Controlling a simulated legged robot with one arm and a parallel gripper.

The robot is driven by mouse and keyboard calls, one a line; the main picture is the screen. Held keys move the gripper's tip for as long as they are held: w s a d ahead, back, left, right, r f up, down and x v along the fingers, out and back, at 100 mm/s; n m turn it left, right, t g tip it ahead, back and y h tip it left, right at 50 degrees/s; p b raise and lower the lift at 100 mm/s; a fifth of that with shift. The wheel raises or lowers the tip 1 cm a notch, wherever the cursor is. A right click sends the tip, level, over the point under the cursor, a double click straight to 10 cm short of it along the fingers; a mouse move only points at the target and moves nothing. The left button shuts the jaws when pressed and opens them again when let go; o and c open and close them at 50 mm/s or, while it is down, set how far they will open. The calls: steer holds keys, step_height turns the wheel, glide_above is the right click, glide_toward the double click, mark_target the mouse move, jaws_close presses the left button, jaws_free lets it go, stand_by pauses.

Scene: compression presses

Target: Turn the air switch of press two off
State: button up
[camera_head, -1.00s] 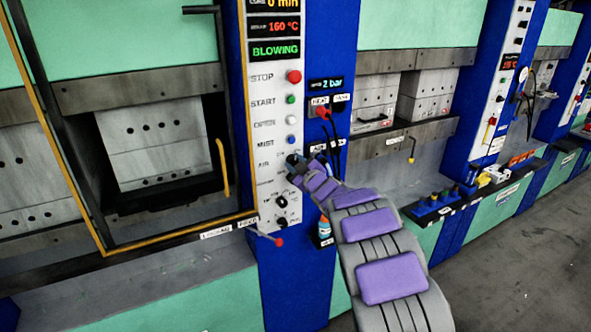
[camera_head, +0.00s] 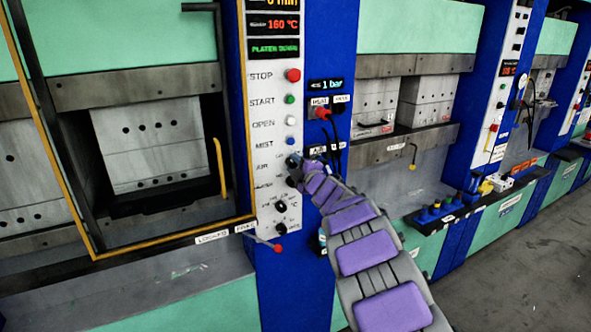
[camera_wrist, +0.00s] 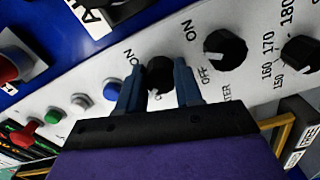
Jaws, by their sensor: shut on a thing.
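The air switch (camera_wrist: 158,76) is a round black knob on the pale control panel, between the blue mist button and the heater switch (camera_wrist: 226,46). My gripper (camera_wrist: 158,82) is shut on it, with one blue finger on each side. An ON label shows beside the knob; its OFF label is mostly hidden, and I cannot clearly read where the knob points. In the head view my gripper (camera_head: 294,162) is at the AIR row of the panel (camera_head: 262,135) and covers most of the knob.
Above are the stop (camera_head: 293,75), start (camera_head: 290,99), open and mist (camera_head: 290,140) buttons. Temperature dials (camera_head: 281,206) sit below. A red-tipped lever (camera_head: 278,248) sticks out under the panel. A pressure display (camera_head: 326,85) reads about 1 bar. The floor at right is clear.

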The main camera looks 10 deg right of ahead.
steer(key=shift+f, duration=0.3)
steer(key=o, duration=1)
steer(key=shift+w+r, duration=0.1)
steer(key=shift+r, duration=0.1)
steer(key=p+v, duration=0.2)
steer(key=v, duration=1.5)
steer(key=shift+s+p, duration=0.2)
steer(key=shift+p, duration=0.2)
